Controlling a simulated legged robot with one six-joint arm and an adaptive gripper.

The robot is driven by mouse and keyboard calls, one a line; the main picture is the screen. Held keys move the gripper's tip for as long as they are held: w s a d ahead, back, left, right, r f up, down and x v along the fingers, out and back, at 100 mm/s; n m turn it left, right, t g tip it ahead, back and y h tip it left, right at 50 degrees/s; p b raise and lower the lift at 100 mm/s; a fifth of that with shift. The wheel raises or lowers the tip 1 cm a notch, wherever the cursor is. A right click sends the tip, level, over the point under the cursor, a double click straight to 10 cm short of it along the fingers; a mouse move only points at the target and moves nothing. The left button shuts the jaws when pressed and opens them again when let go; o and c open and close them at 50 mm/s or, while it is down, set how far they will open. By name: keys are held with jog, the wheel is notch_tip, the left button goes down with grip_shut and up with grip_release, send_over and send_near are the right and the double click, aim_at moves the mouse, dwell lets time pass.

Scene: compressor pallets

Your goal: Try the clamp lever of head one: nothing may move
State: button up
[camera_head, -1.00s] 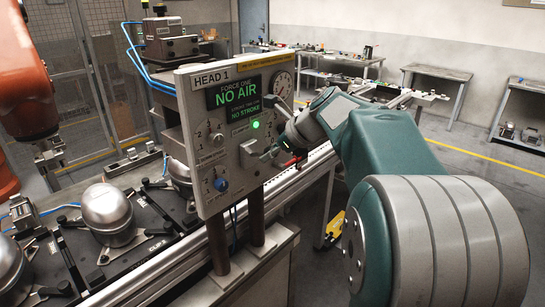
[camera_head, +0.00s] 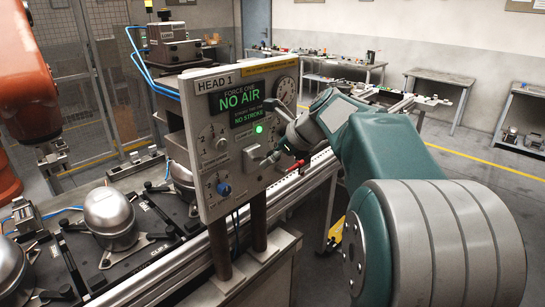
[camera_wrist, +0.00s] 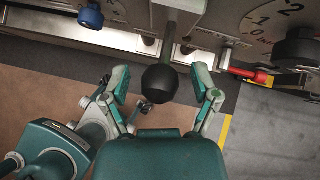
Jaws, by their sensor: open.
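The clamp lever shows in the wrist view as a grey stem (camera_wrist: 172,38) ending in a black ball knob (camera_wrist: 160,84). My gripper (camera_wrist: 163,74) is open, with one finger on each side of the lever and visible gaps between. In the head view my gripper (camera_head: 272,156) is at the lower right of the HEAD 1 panel (camera_head: 205,118); the lever is hard to make out there. The panel display (camera_head: 240,100) reads "FORCE ONE NO AIR" and "NO STROKE". A green lamp (camera_head: 259,129) is lit.
A blue knob (camera_wrist: 90,17) and a red handle (camera_wrist: 248,75) flank the lever. The panel has a round gauge (camera_head: 285,88). Silver compressors (camera_head: 110,212) sit on pallets left of the panel. An orange robot arm (camera_head: 25,95) stands far left. Floor to the right is open.

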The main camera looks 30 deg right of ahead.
jog(key=v, duration=1.2)
jog(key=s+a+f+n+g+h, duration=0.1)
jog(key=s+a+f+n, duration=0.3)
jog(key=a+n, duration=0.3)
jog(key=s+a+f+n+g+h, duration=0.1)
jog(key=s+a+f+n, duration=0.3)
jog(key=a+n, duration=0.2)
jog(key=s+a+f+n+h, duration=0.2)
jog(key=s+a+f+n, duration=0.3)
jog(key=s+f+n, duration=0.5)
jog(key=s+n, duration=0.1)
jog(key=n, duration=0.4)
jog(key=shift+a+n, duration=0.2)
jog(key=shift+n, duration=0.1)
jog(key=shift+o, duration=0.3)
